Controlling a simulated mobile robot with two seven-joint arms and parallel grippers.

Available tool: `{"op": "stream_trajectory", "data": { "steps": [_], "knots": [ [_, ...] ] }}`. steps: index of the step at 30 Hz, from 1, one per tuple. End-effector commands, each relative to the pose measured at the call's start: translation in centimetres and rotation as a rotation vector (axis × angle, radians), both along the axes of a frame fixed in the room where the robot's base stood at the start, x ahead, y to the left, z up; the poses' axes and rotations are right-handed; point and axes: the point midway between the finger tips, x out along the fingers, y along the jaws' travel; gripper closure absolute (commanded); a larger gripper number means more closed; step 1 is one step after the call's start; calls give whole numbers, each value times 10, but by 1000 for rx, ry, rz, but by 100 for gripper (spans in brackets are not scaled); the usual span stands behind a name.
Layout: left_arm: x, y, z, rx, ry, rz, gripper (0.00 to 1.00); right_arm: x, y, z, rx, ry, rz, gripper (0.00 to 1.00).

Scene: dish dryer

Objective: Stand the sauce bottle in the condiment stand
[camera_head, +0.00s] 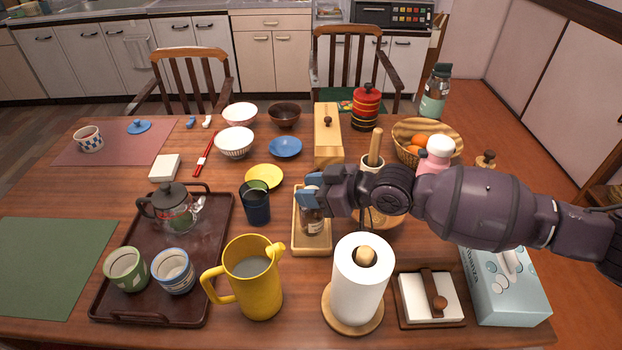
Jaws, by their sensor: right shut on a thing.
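My right gripper (311,188), with blue fingertips, is shut on the sauce bottle (312,222), a small dark bottle with a pale label. The gripper holds it near its top, which the fingers hide. The bottle is about upright and shows over the condiment stand (312,252), a narrow light-wood tray with low walls near the table's middle. I cannot tell whether the bottle's base touches the stand's floor. My left gripper is not in view.
A dark blue cup (257,206) stands close left of the stand. A yellow pitcher (252,280) and paper towel roll (361,285) stand in front. A wooden box (327,140) is behind. A pink bottle with white cap (439,150) stands behind my right arm.

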Motion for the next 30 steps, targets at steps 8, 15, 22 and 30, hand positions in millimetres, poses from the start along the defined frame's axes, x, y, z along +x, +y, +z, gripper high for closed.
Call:
{"op": "stream_trajectory", "data": {
  "steps": [8, 15, 22, 30],
  "knots": [
    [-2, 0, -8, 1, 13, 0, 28, 0, 0, -31, 1, 0, 0, 100],
    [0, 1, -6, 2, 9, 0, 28, 0, 0, -30, 1, -2, 0, 100],
    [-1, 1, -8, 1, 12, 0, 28, 0, 0, -33, 0, 0, 0, 52],
    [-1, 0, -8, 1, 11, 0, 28, 0, 0, -33, 1, 0, 0, 37]
  ]
}}
